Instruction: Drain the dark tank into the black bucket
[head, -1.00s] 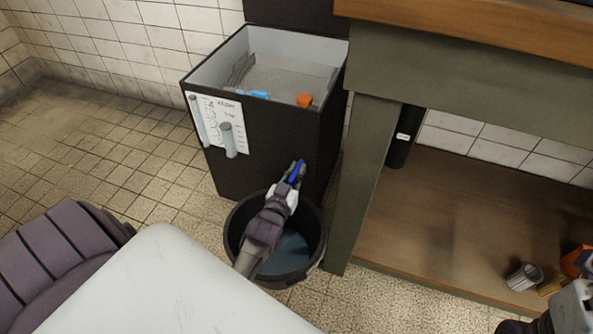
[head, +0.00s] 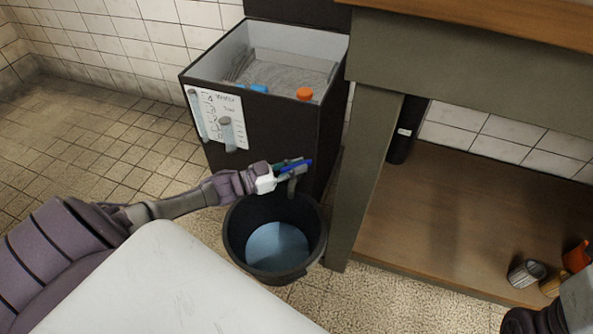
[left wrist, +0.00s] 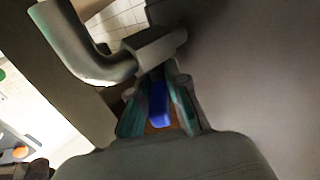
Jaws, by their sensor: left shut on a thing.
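The dark tank (head: 272,135) is an open-topped box with a light inner wall. A blue item (head: 259,88) and an orange item (head: 304,93) show inside it. The black bucket (head: 234,232) stands upright on the floor below the tank's front, with pale blue liquid (head: 277,247) in it. My left gripper (head: 290,167) is shut on the blue valve handle (head: 308,164) at the tank's lower front, above the bucket. In the left wrist view the handle (left wrist: 158,105) lies between the fingers, beside a grey bent pipe (left wrist: 95,65).
A green-grey bench (head: 365,185) stands just right of the bucket, with a wooden lower shelf (head: 450,215). A metal cup (head: 526,272) and an orange item (head: 577,256) sit on that shelf. Tiled floor (head: 100,150) is clear at left.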

